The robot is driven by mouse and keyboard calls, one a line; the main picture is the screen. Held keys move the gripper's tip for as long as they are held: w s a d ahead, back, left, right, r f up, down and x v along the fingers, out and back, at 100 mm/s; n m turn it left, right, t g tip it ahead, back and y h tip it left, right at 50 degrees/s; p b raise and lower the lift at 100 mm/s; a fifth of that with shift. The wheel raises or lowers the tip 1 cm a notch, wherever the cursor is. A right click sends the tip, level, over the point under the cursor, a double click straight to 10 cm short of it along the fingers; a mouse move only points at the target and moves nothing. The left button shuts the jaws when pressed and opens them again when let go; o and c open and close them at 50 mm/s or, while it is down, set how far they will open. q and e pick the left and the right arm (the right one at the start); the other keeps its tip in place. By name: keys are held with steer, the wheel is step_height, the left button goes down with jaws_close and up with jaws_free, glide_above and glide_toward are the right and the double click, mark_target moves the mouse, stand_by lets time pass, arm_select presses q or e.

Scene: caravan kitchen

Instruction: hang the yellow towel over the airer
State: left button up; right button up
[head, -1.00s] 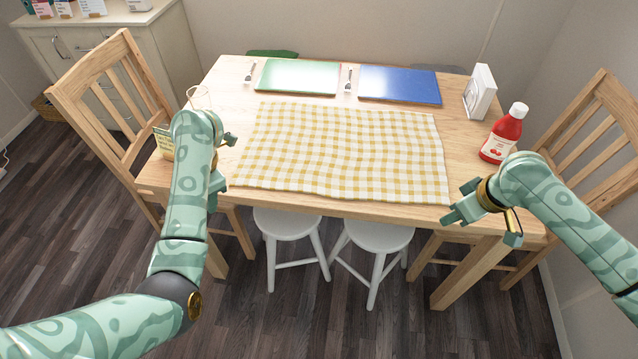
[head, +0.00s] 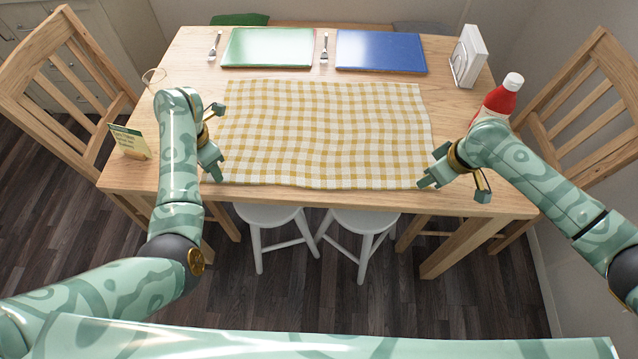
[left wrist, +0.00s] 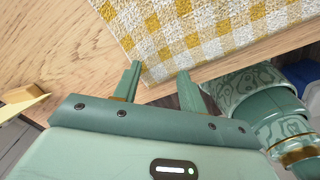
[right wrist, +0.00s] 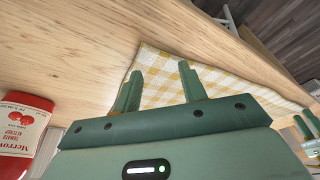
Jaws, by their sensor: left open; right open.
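The yellow and white checked towel (head: 322,135) lies spread flat on the wooden table in the head view. My left gripper (head: 222,140) is open at the towel's left edge, near its front left corner. In the left wrist view the left fingertips (left wrist: 158,70) point at a towel corner (left wrist: 165,55). My right gripper (head: 430,180) is open at the towel's front right corner. In the right wrist view the right fingertips (right wrist: 160,75) straddle a towel corner (right wrist: 160,78). I cannot tell whether either gripper touches the cloth. No airer is in view.
A green board (head: 267,48) and a blue board (head: 380,52) lie at the table's back with forks. A napkin holder (head: 468,56), a ketchup bottle (head: 497,100), a glass (head: 153,78) and a card (head: 130,142) stand near the edges. Chairs flank the table; white stools (head: 268,215) stand under its front.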

arm_select(q)
steer(key=shift+f, duration=0.3)
arm_select(e)
steer(key=shift+f, duration=0.25)
arm_select(q)
steer(key=shift+s+f, duration=0.1)
steer(key=shift+f, duration=0.1)
steer(key=shift+c, duration=0.2)
arm_select(e)
steer(key=shift+s+f, duration=0.1)
steer(key=shift+f, duration=0.1)
arm_select(q)
jaws_close()
arm_select(e)
jaws_close()
